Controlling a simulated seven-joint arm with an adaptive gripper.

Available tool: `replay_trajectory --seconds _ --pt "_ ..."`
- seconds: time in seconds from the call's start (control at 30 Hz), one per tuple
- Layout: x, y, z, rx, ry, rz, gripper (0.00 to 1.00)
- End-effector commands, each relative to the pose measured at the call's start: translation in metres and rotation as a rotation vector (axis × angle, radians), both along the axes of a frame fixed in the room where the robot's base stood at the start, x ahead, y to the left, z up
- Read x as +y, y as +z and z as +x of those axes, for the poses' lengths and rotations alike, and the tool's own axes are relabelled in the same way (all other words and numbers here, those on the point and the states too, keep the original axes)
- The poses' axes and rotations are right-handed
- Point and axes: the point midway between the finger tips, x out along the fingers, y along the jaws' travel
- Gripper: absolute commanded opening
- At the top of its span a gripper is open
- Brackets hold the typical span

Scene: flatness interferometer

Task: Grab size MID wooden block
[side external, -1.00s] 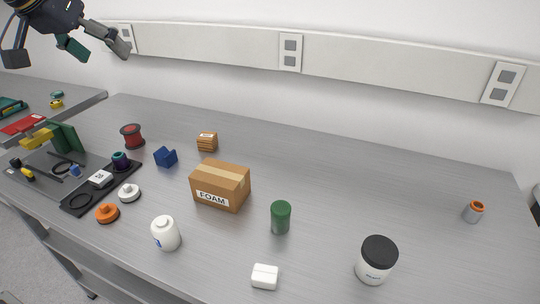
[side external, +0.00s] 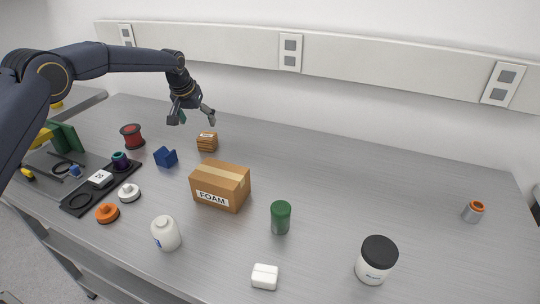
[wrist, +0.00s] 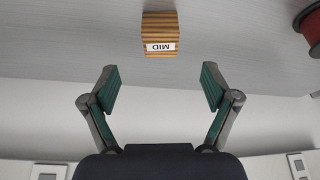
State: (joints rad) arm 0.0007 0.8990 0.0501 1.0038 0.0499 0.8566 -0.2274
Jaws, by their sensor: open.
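The wooden block (side external: 207,142) is a small striped brown block on the grey table, toward the back. In the wrist view the block (wrist: 160,35) has a white label that reads MID, upside down, and lies beyond my fingertips, centred between them. My gripper (side external: 192,116) is open and empty, above the table and a little behind and left of the block in the side view. In the wrist view both fingers of my gripper (wrist: 160,88) are spread wide with green pads and do not touch the block.
A blue block (side external: 165,157) and a red spool (side external: 132,136) stand left of the wooden block. A cardboard FOAM box (side external: 220,186) stands in front of it. A green cylinder (side external: 281,217) and white jars are farther forward. The table right of the wooden block is clear.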

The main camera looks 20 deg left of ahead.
Motion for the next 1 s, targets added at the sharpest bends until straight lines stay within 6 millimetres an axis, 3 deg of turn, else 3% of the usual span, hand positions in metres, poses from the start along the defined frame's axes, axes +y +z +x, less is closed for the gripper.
replay_trajectory --seconds 0.2,0.43,0.7,1.0 --pt "0.004 -0.039 0.016 0.001 0.000 0.000 0.86" --pt "0.006 -0.056 0.022 -0.001 0.000 0.000 0.86" --pt "0.009 -0.093 0.035 -0.001 0.000 0.000 0.86" --pt "0.009 -0.097 0.037 -0.002 0.000 0.000 0.85"
